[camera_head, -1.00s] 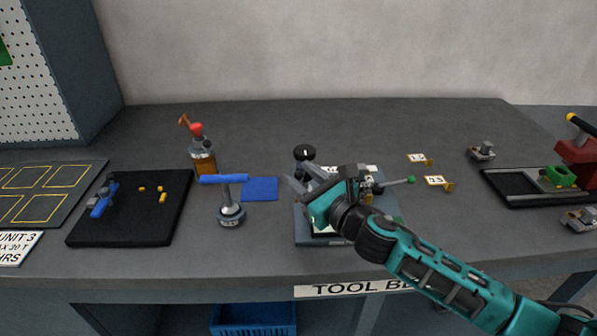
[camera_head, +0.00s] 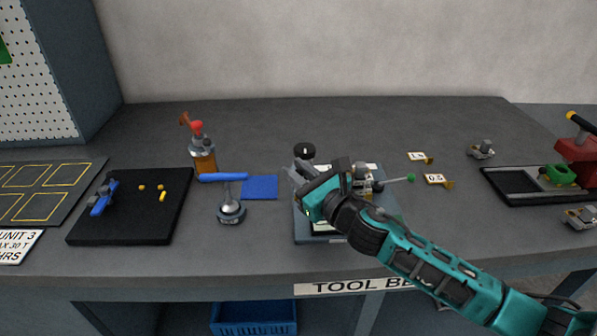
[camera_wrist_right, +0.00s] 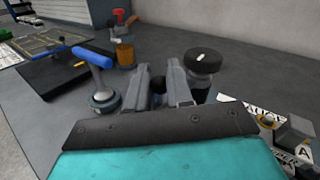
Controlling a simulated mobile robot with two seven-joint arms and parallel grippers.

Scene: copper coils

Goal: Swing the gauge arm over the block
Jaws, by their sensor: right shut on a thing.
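The gauge's round black head (camera_head: 304,151) with a white mark stands just behind my right gripper (camera_head: 297,171) at the left side of the plate (camera_head: 302,229). In the right wrist view, the black head (camera_wrist_right: 203,58) is right of the fingers (camera_wrist_right: 158,74). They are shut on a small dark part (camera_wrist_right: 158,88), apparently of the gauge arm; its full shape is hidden. A grey metal block (camera_head: 362,174) sits on the plate to the right, and a block marked A (camera_wrist_right: 298,130) shows in the wrist view. My left gripper is out of view.
A blue-handled tool (camera_head: 229,208), a blue pad (camera_head: 260,187) and an amber bottle (camera_head: 203,159) stand left of the plate. A rod with a green tip (camera_head: 411,178) sticks out to the right. Price-like tags (camera_head: 435,179) lie beyond it. The bench behind is clear.

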